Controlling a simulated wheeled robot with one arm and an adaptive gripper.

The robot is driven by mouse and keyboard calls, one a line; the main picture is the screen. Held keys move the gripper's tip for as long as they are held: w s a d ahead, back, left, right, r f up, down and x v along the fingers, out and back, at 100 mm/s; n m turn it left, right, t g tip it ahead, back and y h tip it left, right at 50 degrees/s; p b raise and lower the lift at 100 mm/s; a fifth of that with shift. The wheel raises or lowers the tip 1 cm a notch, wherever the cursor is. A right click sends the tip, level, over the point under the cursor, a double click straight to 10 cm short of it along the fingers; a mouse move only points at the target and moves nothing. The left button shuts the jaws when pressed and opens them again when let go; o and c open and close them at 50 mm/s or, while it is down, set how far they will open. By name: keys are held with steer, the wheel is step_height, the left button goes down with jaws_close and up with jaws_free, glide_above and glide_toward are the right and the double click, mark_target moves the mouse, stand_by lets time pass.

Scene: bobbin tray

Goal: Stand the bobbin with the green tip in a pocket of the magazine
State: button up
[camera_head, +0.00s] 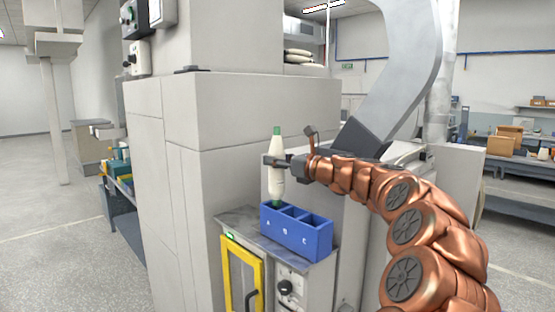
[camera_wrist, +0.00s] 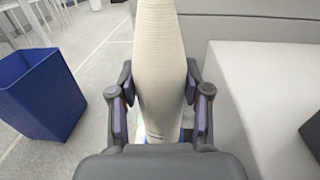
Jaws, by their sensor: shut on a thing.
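The cream bobbin (camera_head: 277,182) stands upright with its green tip (camera_head: 277,131) at the top. In the wrist view my gripper (camera_wrist: 160,105) has a finger on each side of the bobbin (camera_wrist: 160,50), and the tip is out of frame. The blue magazine (camera_head: 305,245) has pockets in a row marked A, B and C. The bobbin's dark green lower end is at the opening of the left pocket, A. I cannot tell whether it is inside or just above.
The magazine sits on a grey ledge (camera_head: 240,217) above a yellow-framed door (camera_head: 229,255). A tall pale machine housing (camera_head: 250,110) rises close behind and left.

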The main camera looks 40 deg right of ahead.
mark_target(280, 191)
steer(key=shift+f+b, duration=1.95)
steer(key=shift+f, duration=2.6)
steer(key=o, duration=1.3)
steer(key=v, duration=1.2)
